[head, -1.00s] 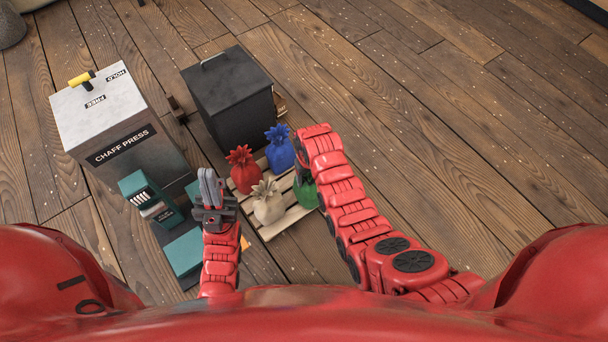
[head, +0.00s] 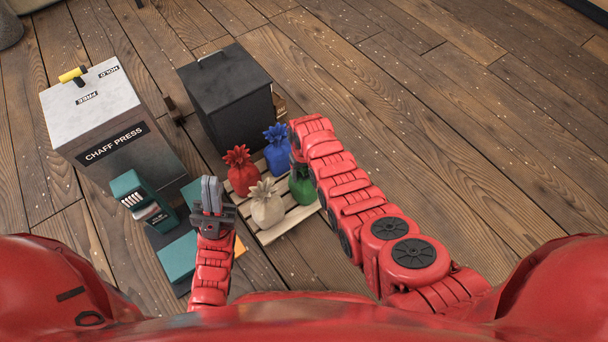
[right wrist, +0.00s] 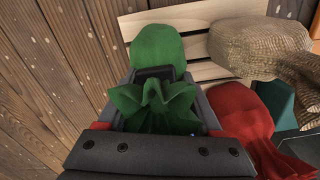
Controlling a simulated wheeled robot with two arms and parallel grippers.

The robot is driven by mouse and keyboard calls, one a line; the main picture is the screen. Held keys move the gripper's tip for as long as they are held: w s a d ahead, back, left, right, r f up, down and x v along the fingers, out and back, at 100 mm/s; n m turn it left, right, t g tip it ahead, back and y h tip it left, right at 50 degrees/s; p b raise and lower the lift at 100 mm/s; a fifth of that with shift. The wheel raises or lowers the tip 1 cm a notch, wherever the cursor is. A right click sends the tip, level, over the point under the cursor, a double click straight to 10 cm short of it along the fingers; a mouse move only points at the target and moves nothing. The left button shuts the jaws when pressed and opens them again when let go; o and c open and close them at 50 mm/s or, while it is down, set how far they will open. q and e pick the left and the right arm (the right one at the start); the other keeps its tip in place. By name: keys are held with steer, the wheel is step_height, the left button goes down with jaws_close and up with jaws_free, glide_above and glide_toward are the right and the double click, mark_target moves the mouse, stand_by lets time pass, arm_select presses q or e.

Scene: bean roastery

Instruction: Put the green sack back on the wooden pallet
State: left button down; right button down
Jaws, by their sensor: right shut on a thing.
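The green sack (head: 302,188) is at the right corner of the wooden pallet (head: 272,235), partly behind my right arm in the head view. In the right wrist view its round body (right wrist: 158,45) overlaps the pallet slats (right wrist: 180,18); I cannot tell whether it rests on them. My right gripper (right wrist: 155,85) is shut on the sack's gathered top. In the head view its fingers are mostly hidden by the arm. My left gripper (head: 212,190) is shut and empty, left of the pallet.
Red (head: 241,178), blue (head: 278,155) and cream (head: 267,208) sacks stand on the pallet. A black cabinet (head: 225,100) is behind it. Floor at the right is clear.

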steer(key=shift+c, duration=0.2)
jaws_free()
steer(key=shift+r, duration=0.1)
